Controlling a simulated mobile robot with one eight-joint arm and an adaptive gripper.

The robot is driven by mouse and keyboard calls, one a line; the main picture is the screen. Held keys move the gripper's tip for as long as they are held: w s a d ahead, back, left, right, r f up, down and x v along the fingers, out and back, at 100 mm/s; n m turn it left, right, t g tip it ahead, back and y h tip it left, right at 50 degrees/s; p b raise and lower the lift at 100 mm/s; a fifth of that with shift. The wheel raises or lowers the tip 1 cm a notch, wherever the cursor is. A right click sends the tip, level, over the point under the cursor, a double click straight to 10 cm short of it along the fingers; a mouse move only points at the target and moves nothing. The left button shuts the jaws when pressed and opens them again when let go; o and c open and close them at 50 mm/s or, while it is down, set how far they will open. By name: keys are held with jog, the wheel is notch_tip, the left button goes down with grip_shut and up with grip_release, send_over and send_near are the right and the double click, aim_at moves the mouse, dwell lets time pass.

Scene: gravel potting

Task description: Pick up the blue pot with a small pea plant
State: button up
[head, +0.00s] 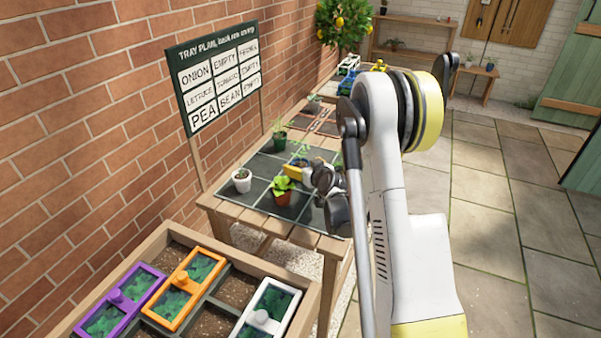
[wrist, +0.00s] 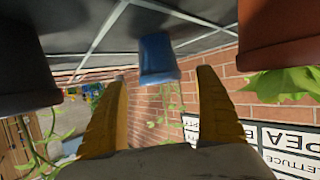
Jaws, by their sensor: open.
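The blue pot (wrist: 157,58) stands upright on the dark tiled top, though the wrist view shows it upside down. Thin green pea stems (wrist: 172,105) come out of its mouth, partly hidden by my gripper. My gripper (wrist: 160,78) is open and empty. Its two yellow fingers point at the pot, which lies ahead between the fingertips with clear space on both sides. In the head view my gripper (head: 297,170) is low over the tiled table, and it hides most or all of the blue pot.
A terracotta pot with a leafy plant (head: 283,197) stands close to my gripper; a dark pot (wrist: 22,62) is on its other side. A white pot (head: 241,186) and a green pot (head: 279,143) stand nearby. A sign (head: 220,78) stands against the brick wall.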

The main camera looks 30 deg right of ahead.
jog(key=x, duration=0.2)
jog(key=shift+w+f, duration=0.1)
jog(key=shift+w, duration=0.15)
jog(key=c, duration=1.4)
jog(key=shift+o, duration=0.2)
